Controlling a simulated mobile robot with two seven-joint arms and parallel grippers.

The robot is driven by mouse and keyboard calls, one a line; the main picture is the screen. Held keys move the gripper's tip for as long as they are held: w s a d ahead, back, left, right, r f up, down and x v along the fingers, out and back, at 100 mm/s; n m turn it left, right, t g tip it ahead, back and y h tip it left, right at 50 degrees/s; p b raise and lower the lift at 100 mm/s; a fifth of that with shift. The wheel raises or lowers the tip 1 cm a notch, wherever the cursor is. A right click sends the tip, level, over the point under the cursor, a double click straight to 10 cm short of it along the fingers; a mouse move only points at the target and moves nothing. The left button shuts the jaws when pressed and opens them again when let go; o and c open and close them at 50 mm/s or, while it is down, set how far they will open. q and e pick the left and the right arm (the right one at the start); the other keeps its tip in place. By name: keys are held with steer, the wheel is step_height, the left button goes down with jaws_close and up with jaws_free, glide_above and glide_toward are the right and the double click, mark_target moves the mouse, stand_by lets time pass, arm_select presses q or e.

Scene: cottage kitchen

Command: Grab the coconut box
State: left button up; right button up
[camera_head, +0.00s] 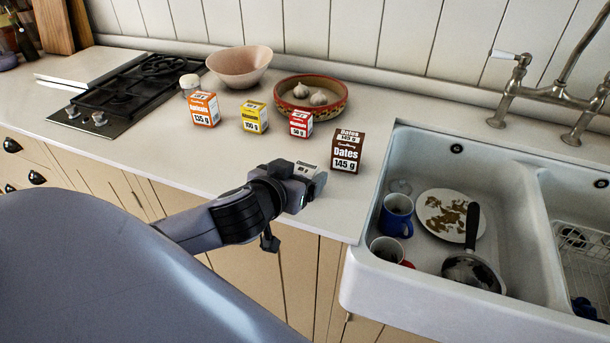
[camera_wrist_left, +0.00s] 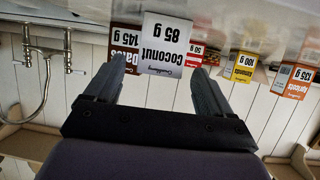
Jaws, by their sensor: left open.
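The coconut box (camera_wrist_left: 165,42) is white with dark lettering and shows upside down in the left wrist view, between my left gripper's fingers. In the head view only a small pale part of the coconut box (camera_head: 306,168) shows at the counter's front edge, the rest hidden by my gripper. My left gripper (camera_head: 312,183) is open, its fingertips on either side of the box; the fingers also show in the left wrist view (camera_wrist_left: 160,72). I see a gap on each side of the box. My right gripper is not in view.
A brown dates box (camera_head: 346,153) stands just right of my gripper. Red (camera_head: 301,124), yellow (camera_head: 254,118) and orange (camera_head: 205,110) boxes stand behind and to the left. A garlic bowl (camera_head: 338,109) and a pink bowl (camera_head: 239,68) are behind them. The sink (camera_head: 352,270) is at right.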

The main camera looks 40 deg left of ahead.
mark_target(301, 173)
arm_select(q)
steer(key=shift+x, duration=1.55)
steer(key=c, duration=1.1)
steer(key=shift+r, duration=0.1)
